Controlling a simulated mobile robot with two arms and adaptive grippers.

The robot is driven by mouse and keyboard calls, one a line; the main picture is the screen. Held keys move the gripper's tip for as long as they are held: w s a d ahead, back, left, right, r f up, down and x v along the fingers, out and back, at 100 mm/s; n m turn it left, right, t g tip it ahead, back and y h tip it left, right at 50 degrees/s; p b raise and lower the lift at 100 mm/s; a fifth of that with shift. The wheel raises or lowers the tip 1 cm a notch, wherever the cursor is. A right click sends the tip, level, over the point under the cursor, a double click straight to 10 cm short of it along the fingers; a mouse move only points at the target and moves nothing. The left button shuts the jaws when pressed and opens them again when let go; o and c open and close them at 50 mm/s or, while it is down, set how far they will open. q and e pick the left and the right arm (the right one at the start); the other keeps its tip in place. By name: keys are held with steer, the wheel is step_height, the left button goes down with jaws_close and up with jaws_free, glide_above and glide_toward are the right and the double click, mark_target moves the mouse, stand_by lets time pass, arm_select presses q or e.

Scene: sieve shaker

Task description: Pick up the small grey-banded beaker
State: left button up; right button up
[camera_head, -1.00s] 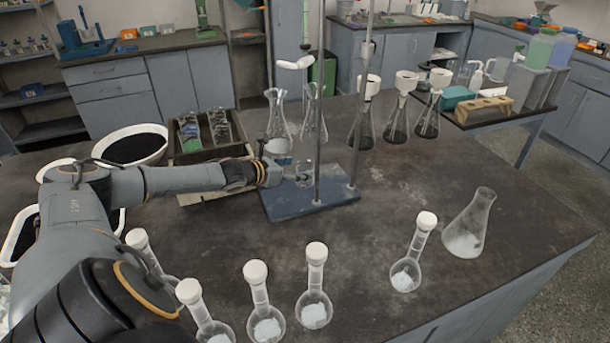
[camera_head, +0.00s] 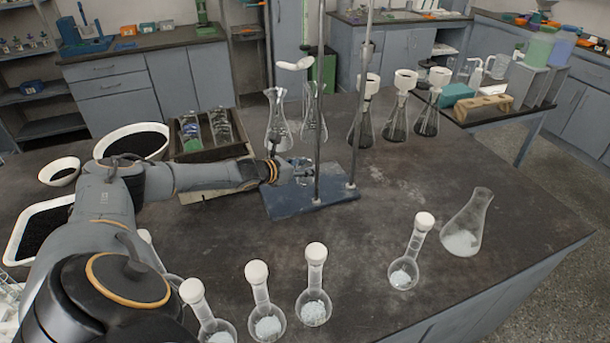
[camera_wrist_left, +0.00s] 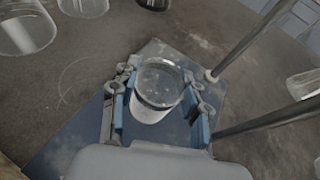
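The small clear beaker (camera_wrist_left: 158,85) with a grey band shows in the left wrist view, on the blue-grey base plate (camera_head: 285,205) of a metal stand. My left gripper (camera_wrist_left: 160,102) has its blue-padded fingers on either side of the beaker. A narrow gap shows at the left finger; contact at the right finger is unclear. In the head view my left gripper (camera_head: 303,173) is beside the stand's near rod and largely hides the beaker. My right gripper is not in view.
Two upright rods (camera_head: 319,130) rise close to my left gripper. Conical flasks (camera_head: 278,125) stand behind. Several white-stoppered round flasks (camera_head: 267,322) stand along the front. A divided tray (camera_head: 210,152) and a black-filled bowl (camera_head: 135,143) are at left. The middle right of the bench is clear.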

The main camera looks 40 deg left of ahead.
arm_select(q)
steer(key=c, duration=0.3)
steer(key=shift+r, duration=0.1)
